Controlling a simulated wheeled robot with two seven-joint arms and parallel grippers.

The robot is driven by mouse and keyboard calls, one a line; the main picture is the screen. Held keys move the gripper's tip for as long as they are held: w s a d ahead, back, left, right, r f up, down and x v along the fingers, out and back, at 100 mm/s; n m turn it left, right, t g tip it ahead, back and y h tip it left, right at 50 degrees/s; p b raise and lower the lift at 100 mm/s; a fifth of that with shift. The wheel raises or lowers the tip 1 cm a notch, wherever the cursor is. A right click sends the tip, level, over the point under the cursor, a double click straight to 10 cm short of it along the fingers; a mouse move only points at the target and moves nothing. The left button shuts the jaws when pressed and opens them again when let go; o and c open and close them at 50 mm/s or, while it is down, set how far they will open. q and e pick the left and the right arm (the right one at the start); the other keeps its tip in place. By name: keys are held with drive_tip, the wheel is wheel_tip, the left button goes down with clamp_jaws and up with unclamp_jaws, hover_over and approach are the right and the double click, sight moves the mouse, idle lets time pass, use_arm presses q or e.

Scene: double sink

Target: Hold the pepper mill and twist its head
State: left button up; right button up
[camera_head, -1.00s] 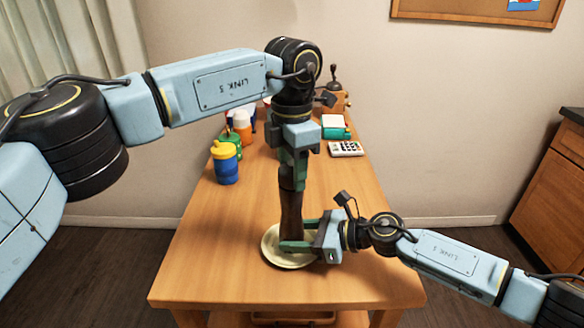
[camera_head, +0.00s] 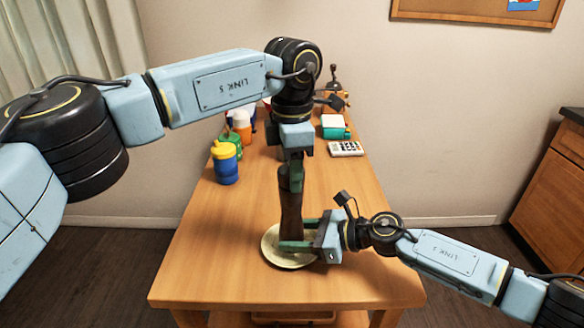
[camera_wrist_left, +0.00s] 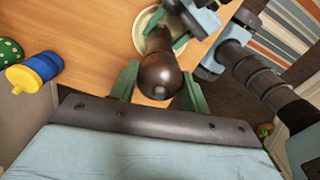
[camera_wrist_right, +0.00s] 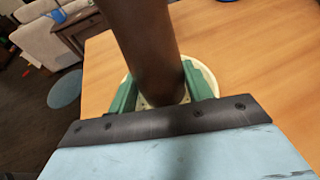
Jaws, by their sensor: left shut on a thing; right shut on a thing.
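The dark brown pepper mill (camera_head: 291,213) stands upright on a pale round plate (camera_head: 271,252) near the table's front edge. My left gripper (camera_head: 291,172) comes down from above and is shut on the mill's head. In the left wrist view the round dark head (camera_wrist_left: 158,76) sits between its green fingers (camera_wrist_left: 157,88). My right gripper (camera_head: 297,236) comes in from the right and is shut on the mill's lower body, just above the plate. The right wrist view shows the body (camera_wrist_right: 148,45) between the green fingers (camera_wrist_right: 160,92).
A blue bottle with a yellow lid (camera_head: 226,163), a green item (camera_head: 230,142) and an orange-and-white bottle (camera_head: 242,125) stand at the table's left. A calculator (camera_head: 346,149), a teal-and-white box (camera_head: 334,127) and a wooden grinder (camera_head: 335,100) are at the back right.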

use_arm(q)
drive_tip(key=o, duration=1)
wheel_tip(320, 180, up, 12)
use_arm(e)
drive_tip(key=o, duration=1.1)
